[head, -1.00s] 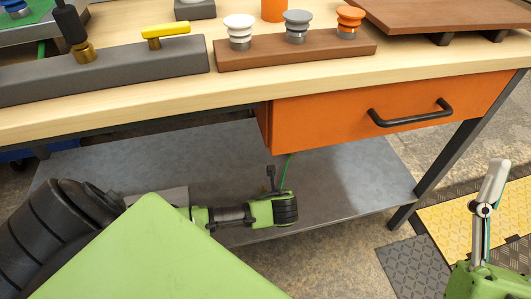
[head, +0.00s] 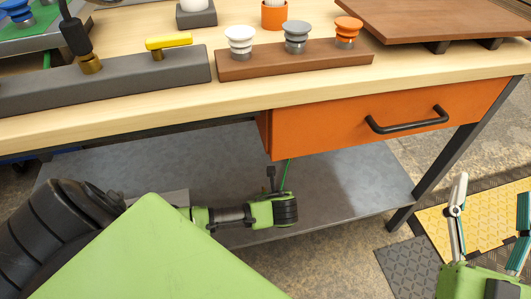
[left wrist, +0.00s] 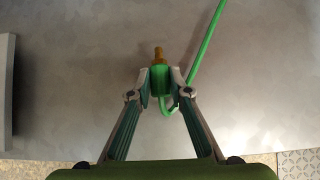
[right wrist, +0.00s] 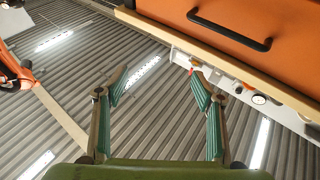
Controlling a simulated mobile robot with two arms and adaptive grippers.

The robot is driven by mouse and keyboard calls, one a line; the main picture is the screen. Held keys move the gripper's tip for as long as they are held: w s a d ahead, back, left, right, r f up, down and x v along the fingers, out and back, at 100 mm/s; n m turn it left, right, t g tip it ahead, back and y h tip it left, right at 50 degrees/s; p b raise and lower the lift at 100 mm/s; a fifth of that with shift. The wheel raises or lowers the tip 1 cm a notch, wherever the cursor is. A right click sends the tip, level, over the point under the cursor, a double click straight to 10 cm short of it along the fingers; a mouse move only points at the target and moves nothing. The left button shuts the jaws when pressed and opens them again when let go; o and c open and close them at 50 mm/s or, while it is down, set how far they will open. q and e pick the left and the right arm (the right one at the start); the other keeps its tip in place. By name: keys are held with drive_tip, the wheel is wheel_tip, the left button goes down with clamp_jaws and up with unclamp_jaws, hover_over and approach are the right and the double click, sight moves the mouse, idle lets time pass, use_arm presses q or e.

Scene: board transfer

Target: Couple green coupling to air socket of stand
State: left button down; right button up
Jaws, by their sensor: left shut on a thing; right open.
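In the left wrist view my left gripper (left wrist: 160,83) is shut on the green coupling (left wrist: 160,82). The coupling has a brass tip pointing up the picture and a green hose (left wrist: 206,42) looping from its lower end. In the head view the left wrist is low over the shelf, and the coupling cannot be made out. A grey block-shaped stand (head: 130,75) lies on the bench with a brass fitting (head: 89,64) and a yellow lever (head: 168,41). A black cylindrical piece (head: 75,35) sits on the brass fitting. My right gripper (head: 493,190) is open and empty at the lower right.
A wooden rack (head: 300,61) holds white, grey and orange knobs near the bench edge. An orange drawer (head: 330,128) with a black handle hangs below the benchtop. A grey shelf (head: 340,190) lies under it. A brown board (head: 450,22) rests on dark supports.

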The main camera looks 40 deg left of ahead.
sight(265, 191)
use_arm(q)
drive_tip(key=shift+r+p, duration=0.55)
drive_tip(key=shift+p, duration=0.1)
drive_tip(key=shift+r+p, duration=0.25)
drive_tip(key=shift+p, duration=0.05)
drive_tip(key=shift+r+p, duration=0.25)
drive_tip(key=shift+p, duration=0.05)
use_arm(e)
drive_tip(key=shift+d+f+g+h, duration=1)
drive_tip(key=shift+f+g, duration=2.3)
drive_tip(key=shift+f, duration=3.05)
use_arm(q)
drive_tip(key=shift+r+p, duration=0.25)
drive_tip(key=shift+p, duration=0.1)
drive_tip(key=shift+r, duration=0.2)
drive_tip(key=shift+r+p, duration=0.25)
drive_tip(key=shift+p, duration=0.3)
drive_tip(key=shift+r, duration=0.2)
use_arm(e)
drive_tip(key=s+d+f+g+h, duration=0.2)
drive_tip(key=s+f+g, duration=0.4)
drive_tip(key=f, duration=0.4)
drive_tip(key=shift+s+d+m, duration=0.3)
drive_tip(key=shift+s+d, duration=0.15)
drive_tip(key=shift+s, duration=0.1)
